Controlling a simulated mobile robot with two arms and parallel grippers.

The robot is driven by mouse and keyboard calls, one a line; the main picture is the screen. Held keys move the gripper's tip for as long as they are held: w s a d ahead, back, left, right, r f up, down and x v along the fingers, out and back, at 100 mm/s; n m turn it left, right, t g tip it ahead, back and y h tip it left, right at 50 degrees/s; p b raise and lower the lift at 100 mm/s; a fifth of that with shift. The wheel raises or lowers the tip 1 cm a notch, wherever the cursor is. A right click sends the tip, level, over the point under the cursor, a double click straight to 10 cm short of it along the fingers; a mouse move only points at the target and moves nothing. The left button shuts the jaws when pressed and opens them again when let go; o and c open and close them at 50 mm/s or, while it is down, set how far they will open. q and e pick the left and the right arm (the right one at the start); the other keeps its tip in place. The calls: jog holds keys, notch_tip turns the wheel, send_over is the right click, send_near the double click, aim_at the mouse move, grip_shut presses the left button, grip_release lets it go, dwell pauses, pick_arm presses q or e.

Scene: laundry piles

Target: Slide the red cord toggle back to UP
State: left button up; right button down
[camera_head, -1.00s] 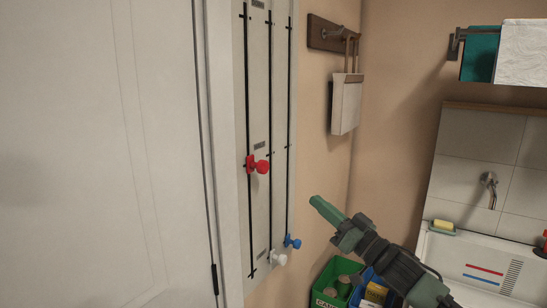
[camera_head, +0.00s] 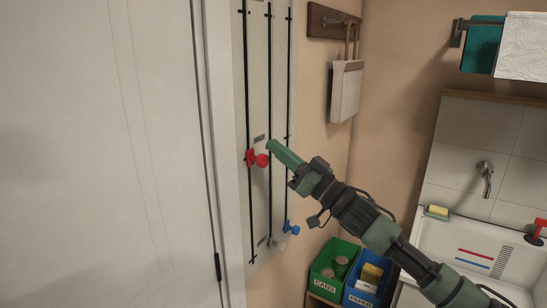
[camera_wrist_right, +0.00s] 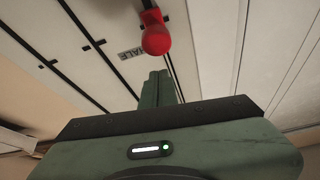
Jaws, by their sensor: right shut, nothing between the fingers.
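The red cord toggle (camera_head: 262,160) sits on the left cord of the white panel (camera_head: 257,100), just below a small grey label (camera_head: 259,138). In the right wrist view the red toggle's round knob (camera_wrist_right: 156,36) is just beyond the fingertips, beside a label that seems to read HALF (camera_wrist_right: 131,53). My right gripper (camera_head: 272,146) is shut and empty, its tips close to the right of the knob. Whether they touch it I cannot tell. My left gripper is in neither view.
A white toggle (camera_head: 291,229) and a blue toggle (camera_head: 293,228) sit low on the other cords. A green bin (camera_head: 327,272) and a blue bin (camera_head: 358,298) stand below.

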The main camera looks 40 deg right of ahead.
aim_at(267, 160)
jog(key=f, duration=0.2)
jog(key=a+f+p, duration=0.1)
jog(key=f, duration=0.1)
jog(key=shift+w, duration=0.2)
jog(key=shift+d, duration=0.1)
jog(key=shift+f, duration=0.1)
notch_tip(267, 160, down, 31)
jog(key=b, duration=1.7)
